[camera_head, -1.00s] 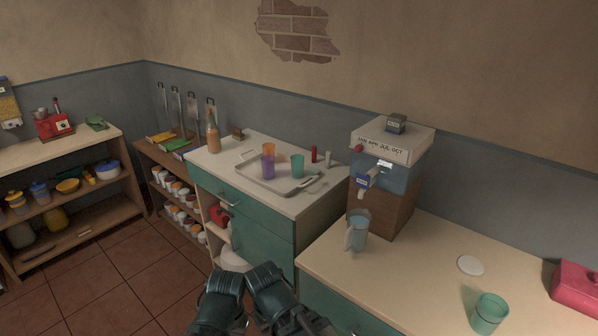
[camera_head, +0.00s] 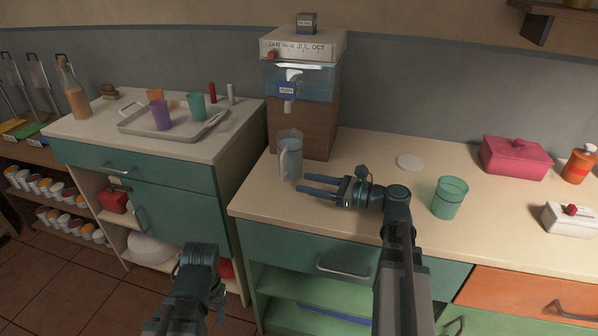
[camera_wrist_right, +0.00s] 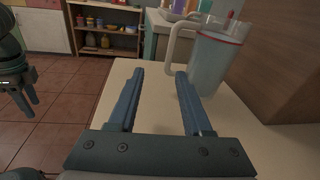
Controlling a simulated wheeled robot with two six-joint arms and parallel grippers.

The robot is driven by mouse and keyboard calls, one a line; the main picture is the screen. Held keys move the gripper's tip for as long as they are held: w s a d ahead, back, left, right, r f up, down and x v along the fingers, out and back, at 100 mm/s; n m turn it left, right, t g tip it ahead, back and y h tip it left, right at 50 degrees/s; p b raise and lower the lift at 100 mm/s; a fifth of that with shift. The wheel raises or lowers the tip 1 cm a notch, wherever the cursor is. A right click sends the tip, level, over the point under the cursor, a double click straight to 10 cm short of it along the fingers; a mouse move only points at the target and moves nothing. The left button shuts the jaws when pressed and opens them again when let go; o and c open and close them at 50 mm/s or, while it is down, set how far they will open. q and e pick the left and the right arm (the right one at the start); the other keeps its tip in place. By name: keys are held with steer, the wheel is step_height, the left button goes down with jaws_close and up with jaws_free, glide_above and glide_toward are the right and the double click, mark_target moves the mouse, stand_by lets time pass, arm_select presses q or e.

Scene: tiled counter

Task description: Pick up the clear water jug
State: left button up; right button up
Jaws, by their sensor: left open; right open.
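The clear water jug (camera_head: 291,156) stands upright on the cream counter, just in front of the water dispenser, with its handle toward the left front. In the right wrist view the jug (camera_wrist_right: 213,62) stands ahead, right of centre, its handle to the left. My right gripper (camera_head: 307,185) is open and empty, low over the counter to the right front of the jug, fingers pointing left. In the right wrist view its two fingers (camera_wrist_right: 160,75) are spread, with the jug just beyond the right one. My left gripper (camera_head: 200,258) hangs in front of the cabinets, away from the jug; its fingers are hard to make out.
The water dispenser (camera_head: 303,110) stands directly behind the jug. A green cup (camera_head: 450,199) stands right of my right arm, and a white disc (camera_head: 409,162) lies behind it. A pink box (camera_head: 516,157) is further right. A tray (camera_head: 150,126) with cups sits on the left counter.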

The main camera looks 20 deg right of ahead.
mark_target(288, 161)
steer(key=d, duration=0.1)
steer(key=d+r+m+t, duration=0.1)
steer(key=shift+d+m, duration=0.3)
steer(key=x, duration=0.8)
steer(key=shift+w+a+f, duration=0.1)
steer(key=shift+a, duration=0.1)
steer(key=shift+s+a+x, duration=0.1)
steer(key=shift+x, duration=1.3)
steer(key=shift+s+a+x, duration=0.1)
steer(key=shift+x, duration=1.25)
jaws_close()
